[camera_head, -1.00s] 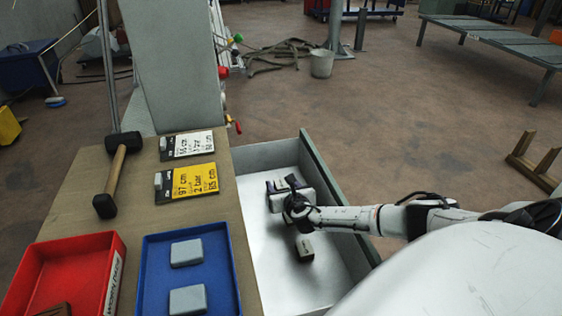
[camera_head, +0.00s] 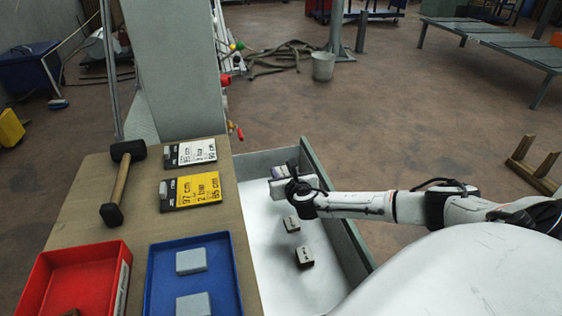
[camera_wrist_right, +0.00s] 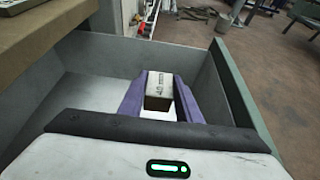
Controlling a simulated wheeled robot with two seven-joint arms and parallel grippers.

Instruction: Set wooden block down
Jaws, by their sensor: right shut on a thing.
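My right gripper (camera_head: 280,172) reaches over the open drawer from the right and is near its far end. In the right wrist view the purple fingers of my right gripper (camera_wrist_right: 158,92) are on either side of a wooden block (camera_wrist_right: 159,86) with dark lettering, and they are shut on it. White drawer floor shows around the block; whether the block touches it is hard to tell. Two small dark-sided blocks, one farther (camera_head: 291,223) and one nearer (camera_head: 304,257), rest on the drawer floor, nearer than the gripper. My left gripper is not in view.
The drawer (camera_head: 349,226) has raised walls. On the table (camera_head: 75,220) to its left are a mallet (camera_head: 121,182), a red bin (camera_head: 42,278), a blue tray (camera_head: 233,285) with grey blocks, a white card (camera_head: 190,152) and a yellow card (camera_head: 190,190).

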